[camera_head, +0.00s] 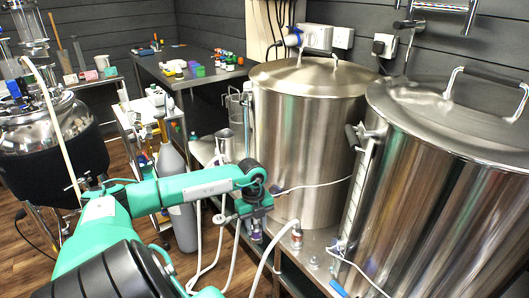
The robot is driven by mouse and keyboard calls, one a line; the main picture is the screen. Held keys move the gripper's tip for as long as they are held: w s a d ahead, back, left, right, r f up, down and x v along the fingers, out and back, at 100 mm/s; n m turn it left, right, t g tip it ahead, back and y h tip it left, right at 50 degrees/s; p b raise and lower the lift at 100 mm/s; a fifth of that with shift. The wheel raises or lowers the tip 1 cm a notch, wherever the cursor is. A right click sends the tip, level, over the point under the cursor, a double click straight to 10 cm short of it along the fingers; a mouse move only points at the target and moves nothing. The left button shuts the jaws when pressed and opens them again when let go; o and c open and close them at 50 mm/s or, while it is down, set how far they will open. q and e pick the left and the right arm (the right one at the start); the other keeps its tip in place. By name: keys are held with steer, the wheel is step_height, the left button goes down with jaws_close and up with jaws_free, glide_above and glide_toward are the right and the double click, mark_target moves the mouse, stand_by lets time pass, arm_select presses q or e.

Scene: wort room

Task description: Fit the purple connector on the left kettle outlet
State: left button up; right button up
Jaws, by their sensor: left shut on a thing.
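The left kettle (308,150) is a tall steel vessel with a domed lid, standing on a metal bench. A short fitting with a reddish band (296,238) stands by the kettle's foot, with a white hose at its top. My left gripper (256,230) hangs pointing down in front of the kettle's lower left side. It is shut on a small dark purplish piece, which looks like the purple connector (257,237); the fingers hide much of it. The outlet itself is hard to make out, and I cannot see the connector touching it. My right gripper is not in view.
A second steel kettle (450,190) stands close on the right. White hoses (235,250) loop below my gripper. A grey gas cylinder (172,175) stands behind my left arm. A thin white cable (315,185) crosses the left kettle's front. The back table (172,82) holds small coloured items.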

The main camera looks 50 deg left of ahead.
arm_select(q)
steer(key=shift+a, duration=0.1)
stand_by(0.3)
steer(key=shift+r+p, duration=1.7)
steer(key=shift+r, duration=0.55)
